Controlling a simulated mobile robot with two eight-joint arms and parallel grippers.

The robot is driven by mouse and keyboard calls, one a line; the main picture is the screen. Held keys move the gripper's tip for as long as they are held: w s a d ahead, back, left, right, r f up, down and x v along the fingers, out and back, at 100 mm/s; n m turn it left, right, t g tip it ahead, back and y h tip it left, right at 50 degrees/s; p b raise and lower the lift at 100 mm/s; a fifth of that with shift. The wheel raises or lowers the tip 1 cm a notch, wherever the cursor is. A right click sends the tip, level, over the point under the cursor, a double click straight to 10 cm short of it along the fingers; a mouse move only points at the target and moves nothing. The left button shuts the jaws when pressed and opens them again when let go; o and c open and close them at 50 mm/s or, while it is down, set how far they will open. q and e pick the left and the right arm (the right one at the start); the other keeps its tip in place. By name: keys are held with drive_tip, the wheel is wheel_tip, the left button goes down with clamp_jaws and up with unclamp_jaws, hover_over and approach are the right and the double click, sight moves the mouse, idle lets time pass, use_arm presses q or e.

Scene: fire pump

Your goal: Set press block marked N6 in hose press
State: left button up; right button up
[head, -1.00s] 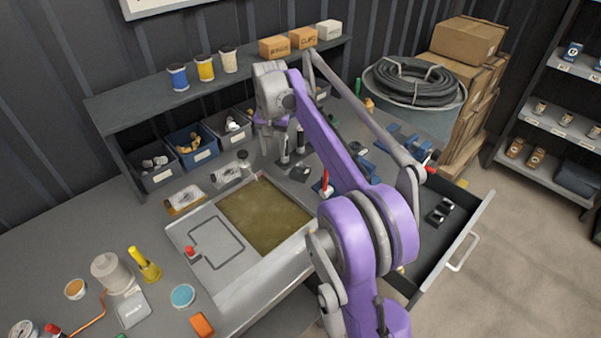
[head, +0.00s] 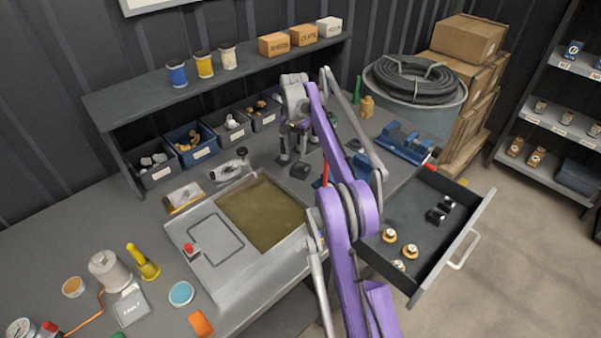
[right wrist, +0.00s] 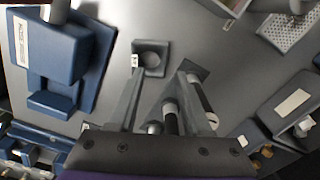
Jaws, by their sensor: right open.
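My right gripper (head: 298,128) is over the bench, its fingers pointing down; the arm partly covers it. In the right wrist view the gripper (right wrist: 162,72) is open and empty. A grey block with a round hollow (right wrist: 150,57) lies on the bench near the left fingertip, apparently below it. Its small white label is too small to read, so I cannot tell whether it is N6. A blue press-like device (right wrist: 60,62) with a label stands to its left. In the head view the blue device is mostly hidden behind my arm beside a red handle (head: 325,174). My left gripper is not in view.
Dark posts (head: 284,148) stand close to the gripper. A blue vise-like tool (head: 405,140) lies farther right. The open drawer (head: 462,245) holds black blocks (head: 437,214) and brass fittings (head: 389,236). Bins (head: 158,176) line the back; a shallow tray (head: 215,262) is at front.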

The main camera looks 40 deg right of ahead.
sight(294, 165)
drive_tip(key=f, duration=0.5)
drive_tip(key=shift+w+a+f, duration=0.15)
drive_tip(key=shift+w, duration=0.05)
clamp_jaws()
idle(1.2)
